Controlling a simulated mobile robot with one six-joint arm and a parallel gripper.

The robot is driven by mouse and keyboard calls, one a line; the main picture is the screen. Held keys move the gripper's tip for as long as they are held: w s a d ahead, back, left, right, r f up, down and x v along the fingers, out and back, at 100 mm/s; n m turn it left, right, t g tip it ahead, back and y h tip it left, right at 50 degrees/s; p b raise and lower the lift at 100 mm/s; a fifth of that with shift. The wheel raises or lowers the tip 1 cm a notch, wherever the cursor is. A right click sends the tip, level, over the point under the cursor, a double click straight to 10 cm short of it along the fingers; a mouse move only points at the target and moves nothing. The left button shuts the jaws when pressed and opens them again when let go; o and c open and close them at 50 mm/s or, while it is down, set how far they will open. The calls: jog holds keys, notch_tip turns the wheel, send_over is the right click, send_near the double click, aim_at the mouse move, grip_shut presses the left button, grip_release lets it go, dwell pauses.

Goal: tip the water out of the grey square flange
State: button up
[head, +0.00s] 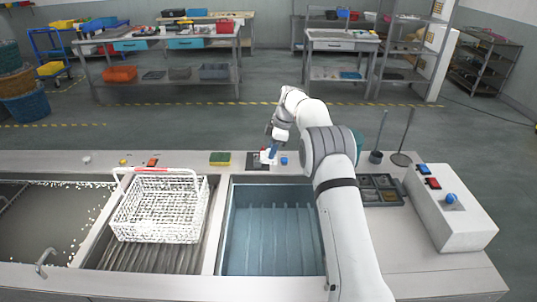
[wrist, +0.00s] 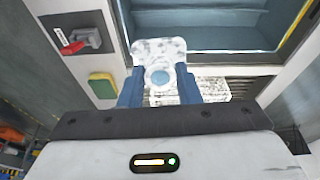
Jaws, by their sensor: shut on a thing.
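My gripper (wrist: 160,82) is shut on the grey square flange (wrist: 148,50), with one blue finger on each side of it. The flange looks pale with grey speckles, and a round bluish patch (wrist: 160,77) shows at its middle. I cannot tell whether that patch is water. In the head view my gripper (head: 272,152) is low over the far rim of the counter, behind the blue tank (head: 227,240). The flange is small there and partly hidden by the fingers. A speckled pale piece shows beside the right finger in the wrist view; I cannot tell what it belongs to.
A green and yellow sponge (head: 220,158) lies on the rim left of my gripper. A white wire basket (head: 160,208) stands left of the tank. A dark sectioned tray (head: 380,188) and a control box (head: 450,212) are on the right.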

jog(key=y+b, duration=0.1)
jog(key=d+y+b, duration=0.1)
jog(key=shift+d+f+y, duration=0.1)
jog(key=shift+f+y, duration=0.2)
jog(key=shift+f, duration=0.05)
jog(key=f+y+b, duration=0.1)
jog(key=y+b, duration=0.3)
jog(key=b, duration=0.2)
jog(key=d+f+y+b, duration=0.1)
jog(key=f+y+b, duration=0.1)
jog(key=y+b, duration=0.3)
jog(key=d+f+y+b, duration=0.1)
jog(key=f+y+b, duration=0.1)
jog(key=y+b, duration=0.3)
jog(key=shift+b, duration=1.95)
jog(key=shift+d+y, duration=0.1)
jog(key=shift+y, duration=0.3)
jog(key=shift+s+r, duration=0.1)
jog(key=shift+r, duration=0.1)
